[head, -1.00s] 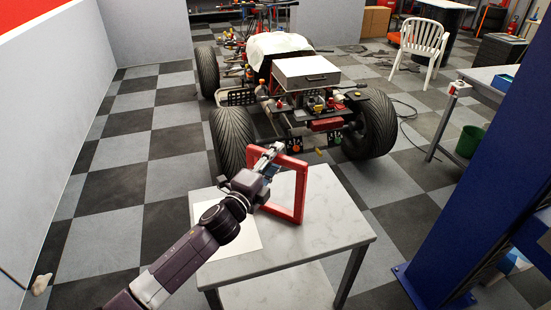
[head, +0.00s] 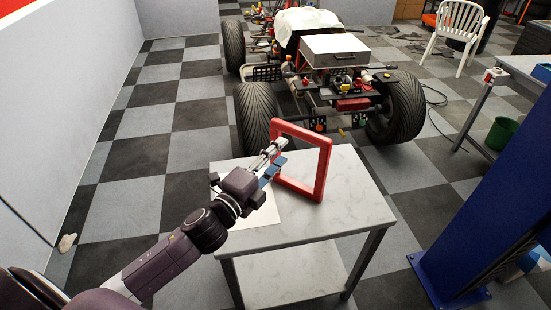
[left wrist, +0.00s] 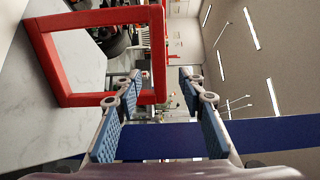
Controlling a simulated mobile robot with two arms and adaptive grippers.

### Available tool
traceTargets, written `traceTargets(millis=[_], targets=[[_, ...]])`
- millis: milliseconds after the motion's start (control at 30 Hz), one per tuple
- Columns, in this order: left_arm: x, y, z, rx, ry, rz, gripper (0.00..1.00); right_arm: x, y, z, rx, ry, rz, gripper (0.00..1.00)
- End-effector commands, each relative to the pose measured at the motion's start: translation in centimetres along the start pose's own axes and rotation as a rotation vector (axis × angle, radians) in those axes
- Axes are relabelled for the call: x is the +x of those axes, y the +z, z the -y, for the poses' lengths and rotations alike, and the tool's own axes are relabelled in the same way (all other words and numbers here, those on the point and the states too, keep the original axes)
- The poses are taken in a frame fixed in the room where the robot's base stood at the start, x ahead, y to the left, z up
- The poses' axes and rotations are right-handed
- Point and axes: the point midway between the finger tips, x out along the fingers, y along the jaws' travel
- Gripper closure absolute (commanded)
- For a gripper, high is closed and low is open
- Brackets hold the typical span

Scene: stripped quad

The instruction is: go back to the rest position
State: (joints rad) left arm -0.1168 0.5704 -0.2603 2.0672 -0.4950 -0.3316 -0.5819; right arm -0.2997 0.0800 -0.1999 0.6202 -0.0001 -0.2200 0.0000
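A red rectangular frame (head: 321,170) stands upright, slightly tilted, on a small marble-topped table (head: 350,205). It also shows in the left wrist view (left wrist: 48,60), large and close, at upper left. My left gripper (head: 279,152) is at the left side of the frame, over the table. In the left wrist view its two blue-padded fingers (left wrist: 162,82) are spread apart with nothing clamped between them. The frame's bar shows beyond and partly behind one finger; whether they touch I cannot tell. My right gripper is in neither view.
A white sheet (head: 262,212) lies on the table under my left arm. A stripped quad (head: 335,85) with big black tires stands just behind the table. A blue post (head: 480,230) rises at right.

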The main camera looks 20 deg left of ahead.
Motion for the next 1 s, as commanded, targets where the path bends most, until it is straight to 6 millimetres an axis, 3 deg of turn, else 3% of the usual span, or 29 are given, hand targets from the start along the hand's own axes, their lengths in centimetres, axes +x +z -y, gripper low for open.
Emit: traceTargets(millis=[200,733,867,1000], targets=[[-1.0,0.0,0.1,0.001,-0.001,0.000,0.63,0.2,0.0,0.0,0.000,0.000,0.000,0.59],[-1.2,0.2,-0.4,-0.032,0.015,0.019,0.63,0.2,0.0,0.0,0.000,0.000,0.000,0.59],[-2.7,1.0,-2.9,-0.200,0.098,0.115,0.63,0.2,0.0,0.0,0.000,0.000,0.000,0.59],[-6.9,1.7,-8.3,-0.516,0.273,0.311,0.63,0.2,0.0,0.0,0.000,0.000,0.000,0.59]])
